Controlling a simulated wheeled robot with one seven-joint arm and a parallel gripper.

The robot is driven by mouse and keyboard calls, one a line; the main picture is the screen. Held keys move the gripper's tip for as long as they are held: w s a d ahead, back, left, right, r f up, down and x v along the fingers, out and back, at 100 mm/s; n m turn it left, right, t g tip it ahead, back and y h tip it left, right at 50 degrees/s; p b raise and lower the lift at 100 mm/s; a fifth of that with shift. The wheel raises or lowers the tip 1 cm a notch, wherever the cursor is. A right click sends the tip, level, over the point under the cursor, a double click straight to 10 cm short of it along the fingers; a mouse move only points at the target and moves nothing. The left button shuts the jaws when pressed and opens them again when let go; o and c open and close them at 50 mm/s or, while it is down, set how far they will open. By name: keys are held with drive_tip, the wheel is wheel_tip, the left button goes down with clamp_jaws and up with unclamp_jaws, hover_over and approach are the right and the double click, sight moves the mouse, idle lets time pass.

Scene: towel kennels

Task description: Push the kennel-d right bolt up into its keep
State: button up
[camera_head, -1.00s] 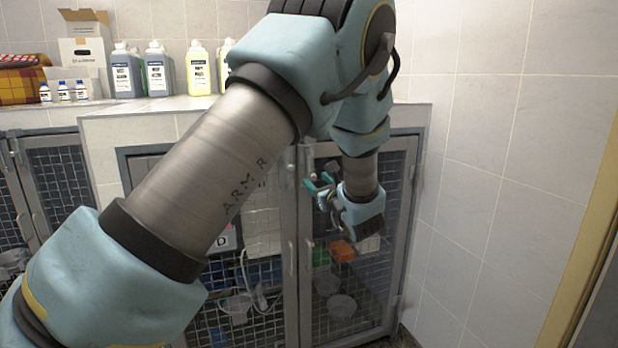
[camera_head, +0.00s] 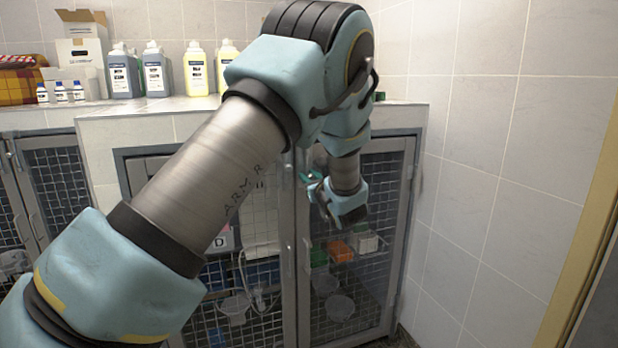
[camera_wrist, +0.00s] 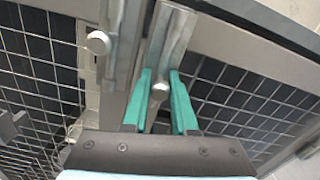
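In the wrist view, the right bolt (camera_wrist: 170,38) is a bright metal bar on the door frame, with a round knob (camera_wrist: 160,88) at its lower end. My gripper (camera_wrist: 160,72) has its two teal fingers on either side of this knob, with narrow gaps showing. I cannot tell whether either finger touches it. In the head view, my gripper (camera_head: 311,177) is at the upper part of the kennel front, by the post between the two mesh doors. The bolt is not clear there. A tag marked D (camera_head: 220,241) hangs on the left door, partly behind my arm.
A second bolt knob (camera_wrist: 98,42) sits left of my fingers in the wrist view. The right mesh door (camera_head: 345,285) has an orange box (camera_head: 340,251) behind it. Bottles (camera_head: 196,70) stand on the counter above. A tiled wall (camera_head: 480,170) closes the right side.

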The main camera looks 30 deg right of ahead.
clamp_jaws()
idle(0.9)
